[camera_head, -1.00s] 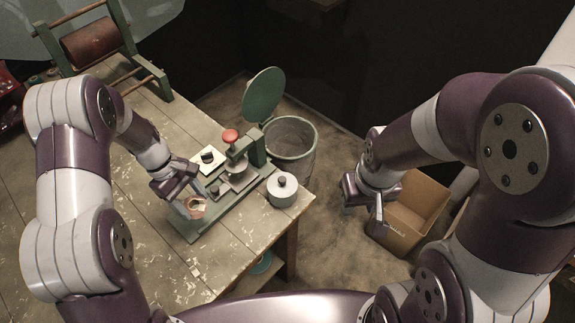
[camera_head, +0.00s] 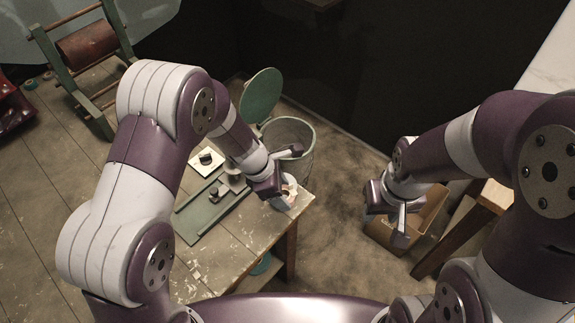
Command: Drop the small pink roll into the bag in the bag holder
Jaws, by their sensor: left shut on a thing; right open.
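My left gripper (camera_head: 288,180) is over the right corner of the workbench. It is shut on the small pink roll (camera_head: 288,193), which shows only in part beside the fingers, in front of a white pot. My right gripper (camera_head: 387,218) is open and empty, hanging above the floor in front of a cardboard box. I cannot make out a bag or a bag holder clearly in this view.
A bin (camera_head: 292,133) with a raised green lid (camera_head: 261,95) stands behind the bench (camera_head: 225,262). A green winding fixture (camera_head: 205,212) lies on the bench, partly hidden by my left arm. The cardboard box (camera_head: 432,215) and a wooden stand (camera_head: 462,232) are at right.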

